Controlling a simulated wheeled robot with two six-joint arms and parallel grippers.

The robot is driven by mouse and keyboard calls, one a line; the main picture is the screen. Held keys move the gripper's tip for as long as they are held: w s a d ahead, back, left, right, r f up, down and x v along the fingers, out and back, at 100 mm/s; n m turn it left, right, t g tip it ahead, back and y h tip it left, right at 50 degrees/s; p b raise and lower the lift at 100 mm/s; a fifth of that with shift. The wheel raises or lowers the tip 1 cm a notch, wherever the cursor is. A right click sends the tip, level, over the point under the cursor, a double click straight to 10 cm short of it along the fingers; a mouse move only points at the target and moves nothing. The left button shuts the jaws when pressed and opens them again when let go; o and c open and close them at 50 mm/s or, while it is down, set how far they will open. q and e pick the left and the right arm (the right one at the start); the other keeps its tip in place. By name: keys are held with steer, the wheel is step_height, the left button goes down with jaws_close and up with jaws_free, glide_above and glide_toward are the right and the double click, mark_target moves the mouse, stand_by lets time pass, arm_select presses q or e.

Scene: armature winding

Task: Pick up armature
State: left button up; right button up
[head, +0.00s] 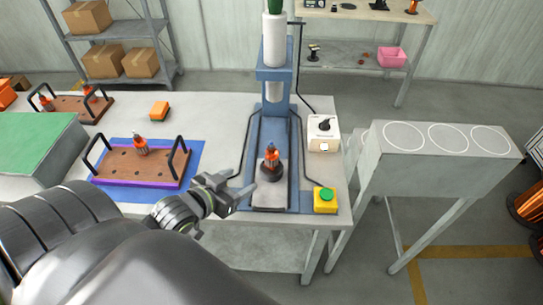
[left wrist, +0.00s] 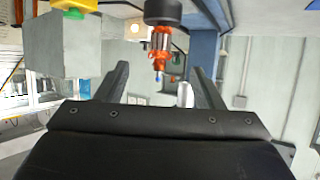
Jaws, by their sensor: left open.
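An armature (head: 271,156) with an orange-red winding stands upright in a dark round holder (head: 271,172) on the bed of the blue press. My left gripper (head: 246,196) is open and empty, just in front and to the left of that holder, apart from it. In the left wrist view, which looks upside down, the armature (left wrist: 161,44) appears ahead, between the open fingers and beyond their tips. Another armature (head: 141,146) stands in the brown tray (head: 115,172) with black handles. My right gripper is not in view.
The blue press (head: 274,75) rises behind the armature. A yellow box with a green button (head: 326,199) is at the bed's right, and a white control box (head: 324,134) behind it. A second tray (head: 68,106) is at the back left. A grey stand (head: 440,160) is at the right.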

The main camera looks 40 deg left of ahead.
mark_target(269, 160)
arm_select(q)
steer(key=x, duration=0.4)
steer(key=r+x, duration=0.1)
steer(key=x, duration=0.3)
steer(key=p+x, duration=0.1)
steer(key=x, duration=0.3)
steer(key=shift+w+d+r, duration=0.2)
steer(key=shift+w, duration=0.15)
steer(key=shift+w+a+f+t+p, duration=0.1)
steer(key=shift+w+t+p, duration=0.2)
steer(key=shift+w, duration=0.25)
steer(key=x, duration=0.4)
steer(key=shift+a+f+p, duration=0.1)
steer(key=shift+p, duration=0.2)
steer(key=shift+c, duration=0.2)
steer(key=c, duration=0.9)
steer(key=shift+c, duration=1.2)
